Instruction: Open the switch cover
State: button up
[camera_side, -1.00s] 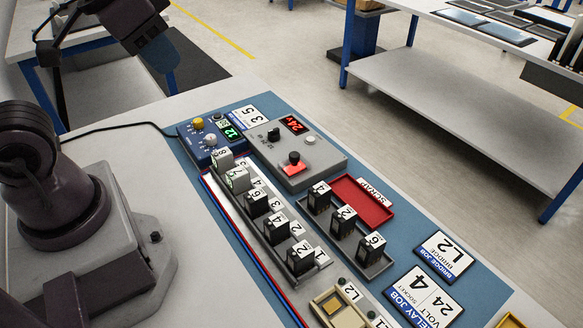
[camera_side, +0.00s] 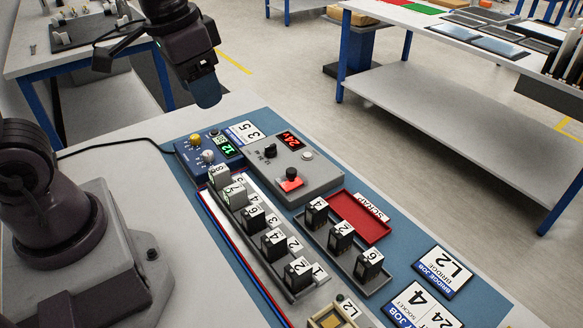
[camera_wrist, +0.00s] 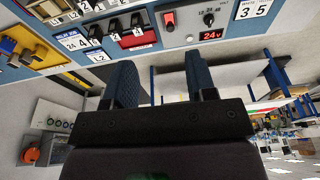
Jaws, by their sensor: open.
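A grey control box (camera_side: 306,186) carries a red square piece with a black knob-like top (camera_side: 291,182), a black dial (camera_side: 270,150) and a red "24v" display (camera_side: 291,140). The red piece may be the switch cover; it looks shut, but its hinge is too small to make out. In the wrist view the red piece (camera_wrist: 169,21) is at the top edge, beyond the fingers. My gripper (camera_side: 207,95) hangs above the far left end of the panel, well short of the box. Its blue fingers (camera_wrist: 160,80) are apart and empty.
A blue meter box (camera_side: 207,151) stands left of the control box. Nearer are a rail of numbered relays (camera_side: 262,228), a tray of black relays (camera_side: 342,240) and a red scrap tray (camera_side: 357,218). Air above the panel is clear.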

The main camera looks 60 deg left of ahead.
aim_at(291, 170)
jog(key=w+a+f+m+g, duration=0.1)
jog(key=w+f+m+g, duration=0.1)
jog(key=w+f+m, duration=1)
jog(key=w+f+n, duration=0.1)
jog(key=f, duration=0.3)
jog(key=w+f+n, duration=0.1)
jog(key=w+f, duration=0.1)
jog(key=f, duration=0.2)
jog(key=w+f+n, duration=0.1)
jog(key=f, duration=0.3)
jog(key=shift+w+f, duration=0.35)
jog(key=shift+w, duration=0.05)
